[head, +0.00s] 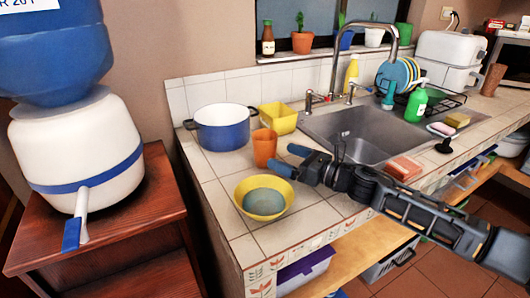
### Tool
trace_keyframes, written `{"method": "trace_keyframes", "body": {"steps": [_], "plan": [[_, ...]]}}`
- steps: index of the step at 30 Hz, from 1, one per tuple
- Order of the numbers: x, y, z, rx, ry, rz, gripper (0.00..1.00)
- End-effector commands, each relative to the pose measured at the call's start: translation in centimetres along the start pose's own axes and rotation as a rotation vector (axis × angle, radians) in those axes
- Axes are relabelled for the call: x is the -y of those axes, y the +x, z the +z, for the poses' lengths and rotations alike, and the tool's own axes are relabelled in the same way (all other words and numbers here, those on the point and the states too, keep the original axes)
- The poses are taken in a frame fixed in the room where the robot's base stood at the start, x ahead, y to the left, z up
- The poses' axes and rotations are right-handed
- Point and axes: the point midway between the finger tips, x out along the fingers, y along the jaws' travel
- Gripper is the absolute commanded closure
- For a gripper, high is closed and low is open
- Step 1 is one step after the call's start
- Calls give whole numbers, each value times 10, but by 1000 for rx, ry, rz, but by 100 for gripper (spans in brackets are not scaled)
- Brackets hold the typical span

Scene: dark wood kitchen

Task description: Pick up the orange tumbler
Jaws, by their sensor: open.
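The orange tumbler (264,146) stands upright on the tiled counter (216,172). It is between the blue pot and the yellow bowl, a little to the right of both. My gripper (289,160) reaches in from the right, low over the counter. Its two blue-tipped fingers are apart and empty, pointing left. In the picture the fingertips are just right of the tumbler's lower part. I see no finger around the tumbler. I cannot tell the exact gap in depth.
A blue and white pot (222,127) and a yellow square container (278,118) stand behind the tumbler.

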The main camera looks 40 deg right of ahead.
Motion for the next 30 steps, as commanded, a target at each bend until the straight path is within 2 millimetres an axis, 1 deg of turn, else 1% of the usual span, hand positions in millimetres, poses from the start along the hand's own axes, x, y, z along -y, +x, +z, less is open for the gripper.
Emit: {"method": "trace_keyframes", "body": {"steps": [1,8,15,19,24,30], "plan": [[-1,5,0,-1,1,2,2],[-2,16,1,-1,3,2,2],[-2,47,1,-2,3,2,2],[-1,61,1,-1,2,2,2],[-1,68,0,-1,2,1,2],[-1,68,0,-1,2,0,2]]}}
